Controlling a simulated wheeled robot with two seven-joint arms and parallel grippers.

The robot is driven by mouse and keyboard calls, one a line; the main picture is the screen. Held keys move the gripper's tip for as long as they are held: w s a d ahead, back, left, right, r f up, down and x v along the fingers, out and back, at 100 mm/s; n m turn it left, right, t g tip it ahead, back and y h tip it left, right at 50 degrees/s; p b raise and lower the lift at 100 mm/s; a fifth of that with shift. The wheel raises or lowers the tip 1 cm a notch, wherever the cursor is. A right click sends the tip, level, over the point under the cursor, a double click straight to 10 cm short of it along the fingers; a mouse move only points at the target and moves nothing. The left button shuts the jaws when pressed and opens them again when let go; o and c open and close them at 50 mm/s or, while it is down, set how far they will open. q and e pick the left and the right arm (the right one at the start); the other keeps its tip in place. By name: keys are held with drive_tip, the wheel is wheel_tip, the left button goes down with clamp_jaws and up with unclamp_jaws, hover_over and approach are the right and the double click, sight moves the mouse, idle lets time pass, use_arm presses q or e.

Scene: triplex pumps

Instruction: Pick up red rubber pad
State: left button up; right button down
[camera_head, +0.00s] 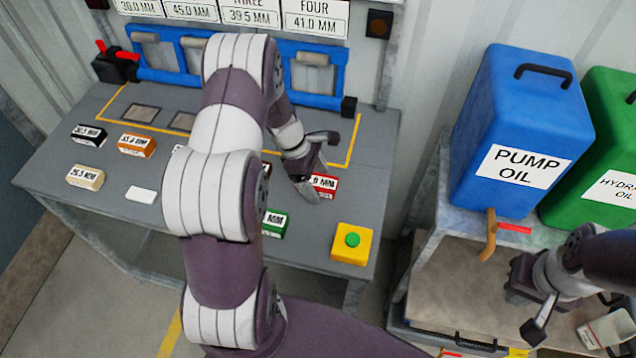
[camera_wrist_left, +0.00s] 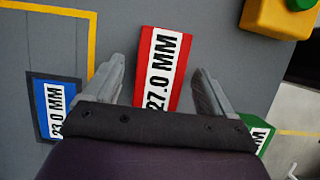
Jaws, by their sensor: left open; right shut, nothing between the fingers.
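The red rubber pad (camera_head: 324,184) lies on the grey workbench (camera_head: 327,222), partly hidden by my left gripper in the head view. In the left wrist view the pad (camera_wrist_left: 171,60) stands between my two finger tips, with a white label reading 27.0 MM. My left gripper (camera_head: 322,165) is open, with a finger to either side of the pad; it also shows in the left wrist view (camera_wrist_left: 158,72). I cannot tell whether the fingers touch the pad. My right gripper (camera_head: 534,328) is shut and empty, away at the lower right of the head view.
A blue pad (camera_wrist_left: 57,100) and a green pad (camera_wrist_left: 262,135) flank the red one. A yellow button box (camera_head: 352,252) sits at the bench's right corner. Black (camera_head: 88,135), orange (camera_head: 136,146) and tan (camera_head: 85,178) pads lie left. A blue pump oil tank (camera_head: 515,120) stands right.

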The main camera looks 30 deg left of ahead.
use_arm(q)
drive_tip(key=shift+f, duration=0.1)
drive_tip(key=c, duration=1.1)
drive_tip(key=shift+c, duration=0.2)
